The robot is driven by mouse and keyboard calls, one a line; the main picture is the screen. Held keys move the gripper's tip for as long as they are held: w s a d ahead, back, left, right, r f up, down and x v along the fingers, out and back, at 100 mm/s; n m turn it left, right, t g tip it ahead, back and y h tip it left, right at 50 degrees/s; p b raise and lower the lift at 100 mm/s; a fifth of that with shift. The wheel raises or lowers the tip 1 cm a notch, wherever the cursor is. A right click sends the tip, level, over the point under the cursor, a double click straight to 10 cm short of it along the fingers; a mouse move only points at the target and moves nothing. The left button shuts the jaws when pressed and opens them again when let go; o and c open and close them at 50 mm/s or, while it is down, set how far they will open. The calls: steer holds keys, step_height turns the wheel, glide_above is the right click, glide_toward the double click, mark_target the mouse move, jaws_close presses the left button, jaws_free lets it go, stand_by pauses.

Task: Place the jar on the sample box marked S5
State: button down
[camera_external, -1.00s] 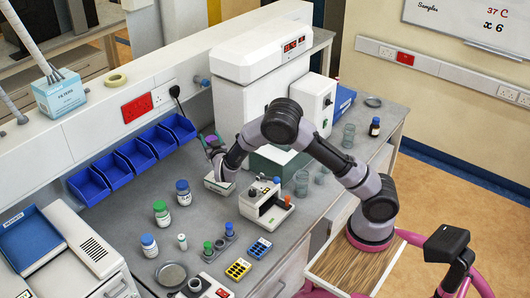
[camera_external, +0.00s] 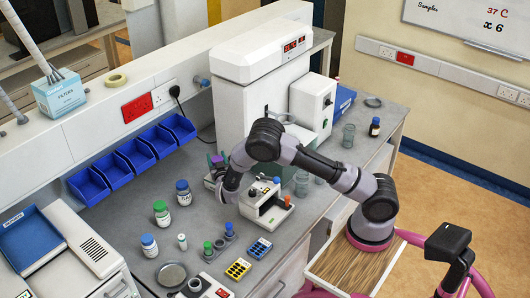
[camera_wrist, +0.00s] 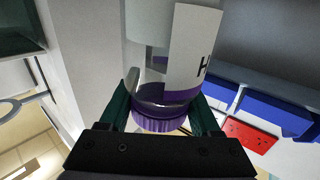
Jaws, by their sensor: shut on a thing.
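The jar (camera_wrist: 175,45) has a purple cap and a white label with part of a dark letter showing. In the wrist view my gripper (camera_wrist: 165,108) is shut on it at the cap end, with one dark green finger on each side. In the external view my gripper (camera_external: 217,166) is low over the bench, left of the microscope, with the purple cap (camera_external: 217,160) between its fingers. A pale box edge (camera_external: 209,183) shows just below the gripper, mostly hidden by my arm. No S5 mark can be read, and I cannot tell whether the jar touches the box.
Blue bins (camera_external: 155,142) line the wall at left. Bottles with blue and green caps (camera_external: 183,192) stand in front on the left.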

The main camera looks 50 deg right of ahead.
steer(key=shift+c, duration=0.5)
jaws_free()
steer(key=shift+f, duration=0.1)
